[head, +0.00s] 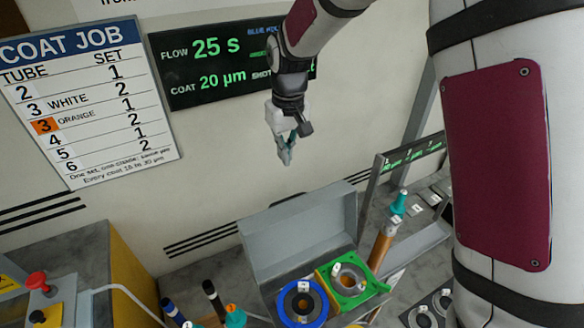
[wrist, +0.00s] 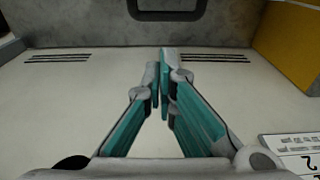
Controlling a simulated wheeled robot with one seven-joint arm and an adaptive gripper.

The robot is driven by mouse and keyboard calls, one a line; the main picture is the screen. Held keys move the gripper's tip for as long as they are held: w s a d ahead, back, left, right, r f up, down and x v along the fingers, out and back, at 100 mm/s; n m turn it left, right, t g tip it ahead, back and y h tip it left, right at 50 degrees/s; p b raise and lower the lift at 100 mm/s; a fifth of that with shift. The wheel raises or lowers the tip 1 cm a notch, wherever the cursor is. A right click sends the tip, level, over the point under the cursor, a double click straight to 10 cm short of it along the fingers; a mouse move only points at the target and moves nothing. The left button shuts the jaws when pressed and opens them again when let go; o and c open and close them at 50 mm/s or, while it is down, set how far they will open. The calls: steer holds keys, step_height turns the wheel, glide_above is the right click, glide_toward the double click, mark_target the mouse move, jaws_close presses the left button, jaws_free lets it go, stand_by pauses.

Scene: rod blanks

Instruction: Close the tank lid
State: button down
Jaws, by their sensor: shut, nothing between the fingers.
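The tank (head: 272,303) is a grey box low in the middle of the head view. Its flat grey lid (head: 295,235) stands up, open, along the back. A dark handle shows at the lid's top edge, and a dark loop handle (wrist: 178,13) shows in the wrist view on a grey panel that looks like the lid (wrist: 80,20). My gripper (head: 287,160) points down above and behind the lid's top edge, apart from it. In the wrist view its teal fingers (wrist: 162,85) are together and empty.
A blue ring part (head: 289,302) and a green square part (head: 326,274) sit at the tank's front opening. A teal-capped orange tube (head: 381,245) stands at its right. Bottles (head: 213,300) stand at lower left, near a yellow cabinet (head: 130,275). The wall is close behind.

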mark_target(291, 198)
steer(key=shift+s+d+f+p, duration=0.25)
steer(key=shift+s+f, duration=0.2)
steer(key=shift+f, duration=0.95)
steer(key=shift+s+d+f+p, duration=0.15)
steer(key=shift+s+f+p, duration=0.25)
steer(key=shift+f, duration=1)
steer(key=shift+s+d+f+p, duration=0.2)
steer(key=shift+s+f, duration=0.35)
steer(key=shift+f, duration=0.85)
